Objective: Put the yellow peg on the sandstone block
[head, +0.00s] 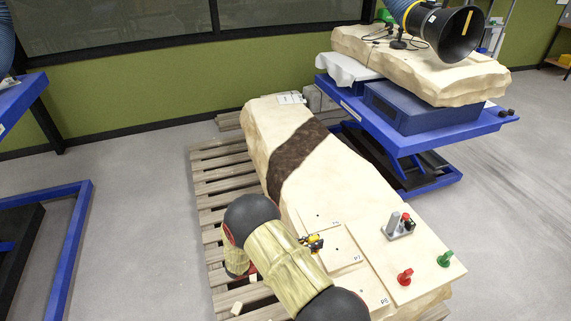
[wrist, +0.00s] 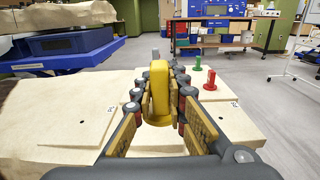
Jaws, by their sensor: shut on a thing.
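The yellow peg (wrist: 159,92) is between the fingers of my gripper (wrist: 160,108), which is shut on it in the wrist view. In the head view, my gripper (head: 313,242) shows small, with a bit of yellow at its tips, over the pale plates on the sandstone block. The sandstone block (head: 345,180) is long and pale with a dark brown band, lying on a pallet. My arm hides part of its near left side. I cannot tell whether the peg touches the surface.
A red peg (head: 405,277), a green peg (head: 445,258) and a grey holder (head: 399,227) stand at right. A blue lift table (head: 420,138) is behind.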

